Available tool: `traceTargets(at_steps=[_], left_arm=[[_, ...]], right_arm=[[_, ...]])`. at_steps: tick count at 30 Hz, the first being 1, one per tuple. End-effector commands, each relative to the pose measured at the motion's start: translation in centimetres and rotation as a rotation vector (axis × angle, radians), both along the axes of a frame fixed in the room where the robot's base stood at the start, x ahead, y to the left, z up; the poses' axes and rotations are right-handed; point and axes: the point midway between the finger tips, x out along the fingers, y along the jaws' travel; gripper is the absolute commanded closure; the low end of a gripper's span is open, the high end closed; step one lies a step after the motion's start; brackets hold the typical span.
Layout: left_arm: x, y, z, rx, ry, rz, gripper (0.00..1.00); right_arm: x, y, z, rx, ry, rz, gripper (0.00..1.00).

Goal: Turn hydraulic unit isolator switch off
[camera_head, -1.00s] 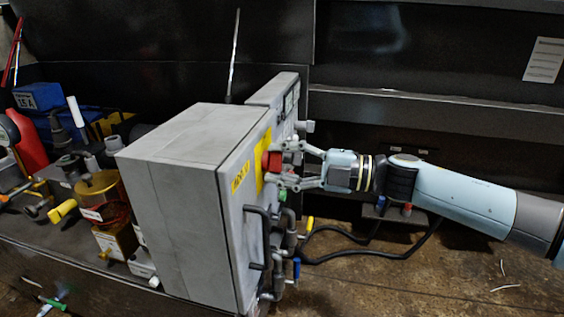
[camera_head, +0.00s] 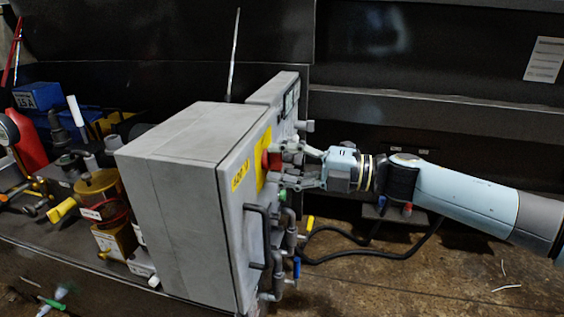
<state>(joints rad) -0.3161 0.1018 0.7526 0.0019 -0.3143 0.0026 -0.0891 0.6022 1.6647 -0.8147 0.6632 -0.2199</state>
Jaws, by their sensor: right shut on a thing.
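The isolator switch is a red knob (camera_head: 273,157) on a yellow plate (camera_head: 261,172), on the right-facing side of a grey cabinet (camera_head: 180,150). My right gripper (camera_head: 284,166) comes in from the right and is shut on the red knob, with a finger above and a finger below. The fingers hide most of the knob, so I cannot read its turned position. My left gripper is not in view.
Grey pipes with a blue-handled valve (camera_head: 297,267) and a yellow-handled valve (camera_head: 310,224) sit below my right gripper. Black cables (camera_head: 370,256) run behind. Hydraulic parts, including an amber container (camera_head: 100,190), crowd the left. The brown floor at lower right is mostly clear.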

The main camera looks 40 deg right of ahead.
Motion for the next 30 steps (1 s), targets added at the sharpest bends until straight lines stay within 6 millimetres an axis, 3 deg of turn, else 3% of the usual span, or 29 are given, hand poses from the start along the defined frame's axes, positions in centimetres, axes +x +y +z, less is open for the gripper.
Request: traceTargets(at_steps=[3,4,9,20,30], left_arm=[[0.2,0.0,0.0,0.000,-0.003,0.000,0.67],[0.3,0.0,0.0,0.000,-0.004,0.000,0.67],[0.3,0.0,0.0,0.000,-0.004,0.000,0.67],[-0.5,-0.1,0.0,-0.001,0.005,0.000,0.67],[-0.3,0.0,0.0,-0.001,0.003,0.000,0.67]], right_arm=[[-0.1,0.0,-0.2,-0.003,0.002,0.000,0.94],[-0.1,0.0,-0.2,-0.003,0.002,0.001,0.59],[-0.1,0.0,-0.1,-0.003,0.002,0.000,0.38],[-0.6,-0.5,-0.2,-0.003,0.003,0.001,0.38],[-5.4,-4.5,-0.3,-0.005,0.009,0.004,0.38]])
